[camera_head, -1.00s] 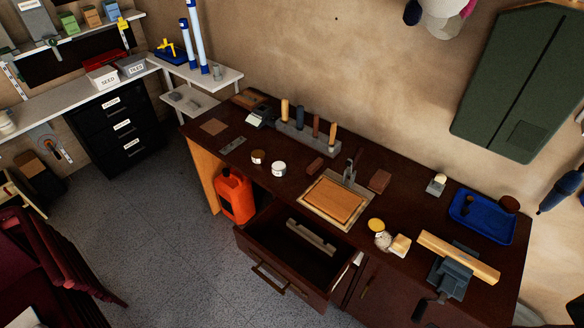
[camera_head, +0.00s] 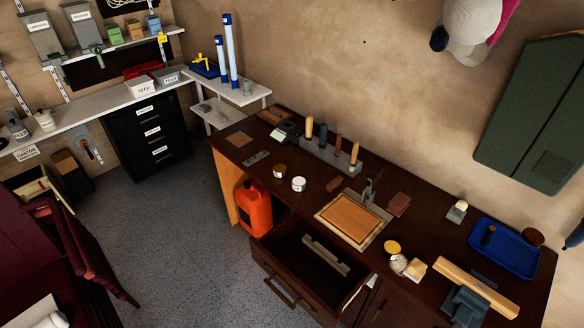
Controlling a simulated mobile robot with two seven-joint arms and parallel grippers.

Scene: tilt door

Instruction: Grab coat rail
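No coat rail can be made out for certain. A long pale grey bar (camera_head: 325,255) lies in the open drawer (camera_head: 290,266) of the dark workbench. I cannot tell whether it is a rail. A pale cap (camera_head: 470,22) hangs at the top right of the wall, beside something dark blue and something pink. What holds them up is cut off by the top edge. Neither of my grippers is in view.
The dark workbench (camera_head: 262,180) carries tools, a vise (camera_head: 466,306) and a blue tray (camera_head: 504,248). A green cabinet (camera_head: 545,115) hangs on the right wall. An orange canister (camera_head: 254,208) stands beside the bench. Grey floor (camera_head: 175,235) is clear at centre left.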

